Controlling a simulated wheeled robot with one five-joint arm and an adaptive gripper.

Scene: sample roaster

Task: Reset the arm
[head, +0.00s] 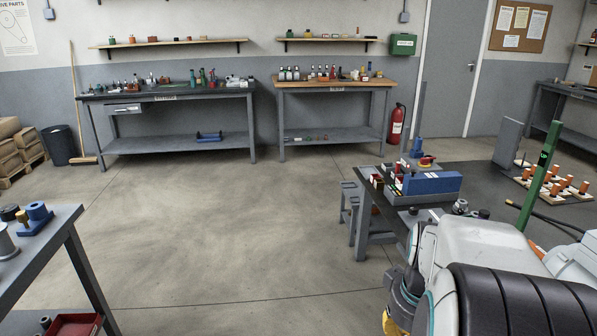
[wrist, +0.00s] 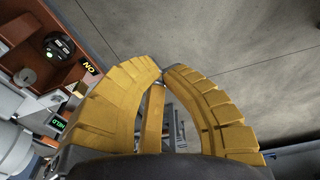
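My gripper (wrist: 162,71) has two curved yellow fingers in the wrist view. Their tips meet, or nearly meet, and I see nothing held between them. The gripper points down over the concrete floor. In the head view, only a bit of yellow (head: 391,325) shows at the bottom edge, below my white and black arm. At the left of the wrist view is an orange-brown machine (wrist: 66,22) with a round black dial and an "ON" label. A green-lit "HELD" display (wrist: 57,122) shows below it, beside grey-white parts.
A dark table (head: 470,170) at the right holds a blue block (head: 432,183), a green post (head: 540,175) and several orange-topped pieces. Another table (head: 60,222) stands at the left. Two benches line the back wall. The middle floor (head: 230,210) is clear.

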